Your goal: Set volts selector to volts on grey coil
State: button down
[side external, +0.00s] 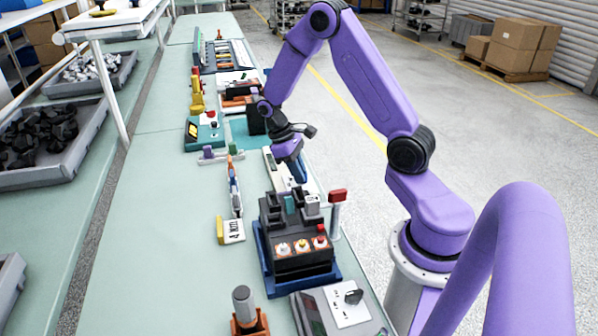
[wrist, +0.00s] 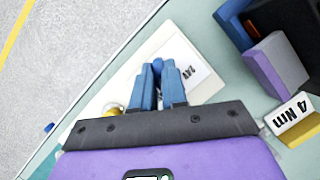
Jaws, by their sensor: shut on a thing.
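My gripper (side external: 298,172) is low over a white plate (side external: 312,188) on the bench. In the wrist view its blue fingers (wrist: 158,80) are closed on a small blue piece (wrist: 158,63), mostly hidden between them. The white plate (wrist: 205,55) lies beneath, with a label that seems to read 24V (wrist: 189,73). A black tester (side external: 300,265) in a blue tray stands nearer the side camera, with a row of knobs (side external: 301,246) on orange and white plates. I cannot tell which knob is the volts selector. No coil is clearly recognisable as the grey one.
A red block on a white post (side external: 337,196) stands beside the tester. A 4 Nm block (side external: 231,231) lies left of it; it also shows in the wrist view (wrist: 292,120). A panel with a black knob (side external: 345,303) is at the front.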

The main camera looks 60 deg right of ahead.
jog(key=n+h, duration=0.1)
jog(key=n, duration=0.2)
jog(key=n+t+h, duration=0.1)
jog(key=n, duration=0.2)
jog(key=shift+a, duration=0.2)
jog(key=shift+n, duration=0.4)
jog(key=c, duration=1.2)
grip_release()
jog(key=shift+o, duration=0.2)
jog(key=shift+r, duration=0.15)
jog(key=v, duration=1.7)
jog(key=shift+s+a, duration=0.3)
jog(key=shift+a, duration=0.05)
jog(key=shift+r, duration=0.1)
